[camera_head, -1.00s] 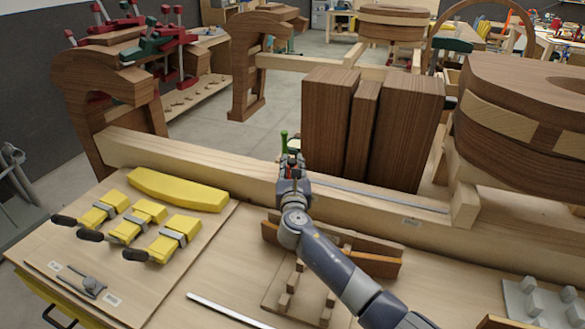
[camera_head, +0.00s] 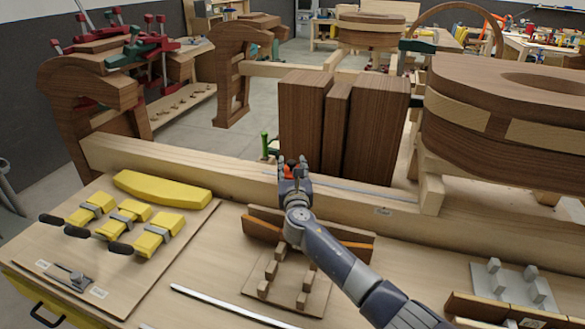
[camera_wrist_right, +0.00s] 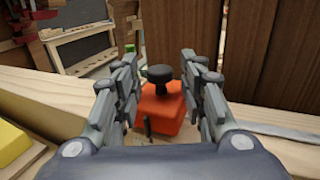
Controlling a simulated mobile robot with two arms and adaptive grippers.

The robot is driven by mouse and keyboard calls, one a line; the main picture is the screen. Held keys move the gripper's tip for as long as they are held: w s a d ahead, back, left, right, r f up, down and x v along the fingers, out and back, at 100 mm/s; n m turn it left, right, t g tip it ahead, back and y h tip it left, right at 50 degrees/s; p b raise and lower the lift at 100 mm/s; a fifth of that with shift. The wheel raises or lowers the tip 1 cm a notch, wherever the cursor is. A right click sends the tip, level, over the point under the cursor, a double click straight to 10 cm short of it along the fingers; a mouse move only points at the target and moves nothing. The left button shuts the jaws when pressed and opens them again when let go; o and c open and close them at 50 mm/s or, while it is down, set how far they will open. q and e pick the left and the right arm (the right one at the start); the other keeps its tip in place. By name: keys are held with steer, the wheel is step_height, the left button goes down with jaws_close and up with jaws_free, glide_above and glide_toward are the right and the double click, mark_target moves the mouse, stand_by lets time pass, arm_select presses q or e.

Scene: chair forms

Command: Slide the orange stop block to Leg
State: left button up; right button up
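The orange stop block (camera_wrist_right: 160,106) has a black round knob on top and sits at the long wooden beam, as the right wrist view shows. In the head view only a small orange bit (camera_head: 290,164) of it shows at my right gripper (camera_head: 295,172). In the right wrist view my right gripper (camera_wrist_right: 161,85) is open, with one finger on each side of the block and knob. I cannot tell whether the fingers touch the block. A small label (camera_head: 383,211) is on the beam, too small to read. My left gripper is not in view.
Dark wooden slabs (camera_head: 345,125) stand upright just behind the beam (camera_head: 240,175). A metal strip runs along the beam to the right. Yellow clamps (camera_head: 122,215) lie on the board at left. A pegged wooden rack (camera_head: 290,285) is in front of the beam.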

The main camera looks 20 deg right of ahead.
steer(key=shift+s, duration=0.1)
steer(key=shift+s+a, duration=0.15)
steer(key=shift+s, duration=0.4)
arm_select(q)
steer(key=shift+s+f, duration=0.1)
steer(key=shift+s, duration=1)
arm_select(e)
steer(key=s+a, duration=0.2)
steer(key=s, duration=0.8)
steer(key=shift+s, duration=0.3)
